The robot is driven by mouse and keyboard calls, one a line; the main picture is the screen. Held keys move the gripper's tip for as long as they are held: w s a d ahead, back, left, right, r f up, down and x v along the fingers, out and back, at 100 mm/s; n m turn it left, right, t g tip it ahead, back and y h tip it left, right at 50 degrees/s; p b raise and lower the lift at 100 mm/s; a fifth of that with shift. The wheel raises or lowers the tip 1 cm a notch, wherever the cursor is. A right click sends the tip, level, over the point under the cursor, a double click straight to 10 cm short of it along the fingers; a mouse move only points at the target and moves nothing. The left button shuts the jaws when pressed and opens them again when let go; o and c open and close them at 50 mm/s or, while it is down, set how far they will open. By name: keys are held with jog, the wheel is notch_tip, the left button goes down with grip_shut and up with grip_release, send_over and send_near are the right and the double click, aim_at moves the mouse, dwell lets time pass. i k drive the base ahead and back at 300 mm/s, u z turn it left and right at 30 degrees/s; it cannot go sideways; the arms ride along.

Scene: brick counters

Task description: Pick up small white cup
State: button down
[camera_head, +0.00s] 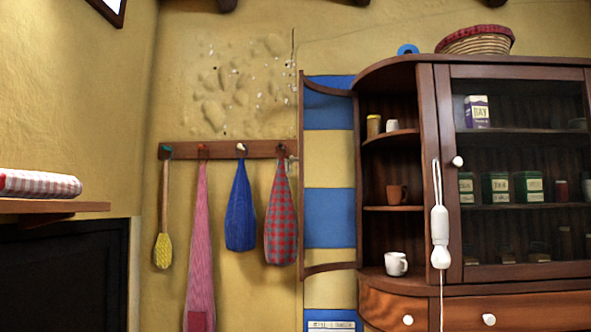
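A small white cup (396,264) stands upright on the lowest open shelf at the left end of the wooden cabinet (428,150). Its handle points left. A brown cup (397,194) stands on the shelf above it. My gripper is not in view, so its state and its distance from the cup are hidden.
A white pull cord handle (439,235) hangs just right of the white cup. A glass cabinet door (520,180) covers the shelves to the right. Several cloths hang from a wooden peg rail (225,150). A wooden shelf (60,207) juts in at left.

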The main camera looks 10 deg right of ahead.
aim_at(396, 265)
jog(key=k, duration=0.8)
jog(key=u, duration=1)
jog(key=i, duration=1.05)
jog(key=z, duration=1.5)
